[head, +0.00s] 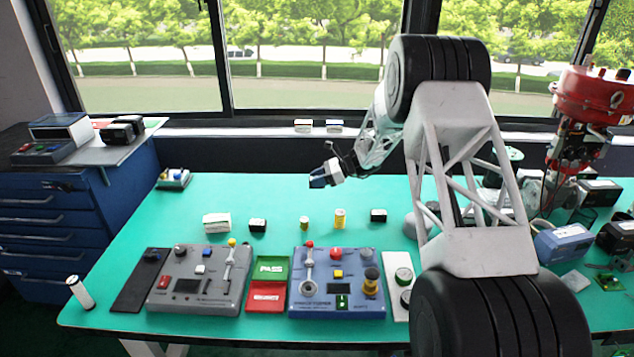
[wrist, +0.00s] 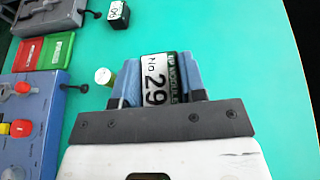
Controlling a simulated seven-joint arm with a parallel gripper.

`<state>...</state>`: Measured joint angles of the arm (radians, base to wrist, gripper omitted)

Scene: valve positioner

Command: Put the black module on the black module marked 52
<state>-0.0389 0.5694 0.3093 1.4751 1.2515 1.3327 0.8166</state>
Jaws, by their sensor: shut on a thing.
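My gripper (head: 318,181) hangs above the back middle of the green table. In the wrist view its blue fingers (wrist: 160,78) are shut on a black module (wrist: 172,78) with a white label reading "No 29". One black module (head: 258,225) sits on the table to the left, beside a white box; it also shows at the top of the wrist view (wrist: 118,15), its label too small to read surely. Another black module (head: 378,215) sits on the table to the right. I cannot make out 52 on either. The held module is apart from both.
A white box (head: 216,222) is at left. Grey (head: 200,282) and blue (head: 337,283) control panels line the front, with a green-red PASS card (head: 270,268) between.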

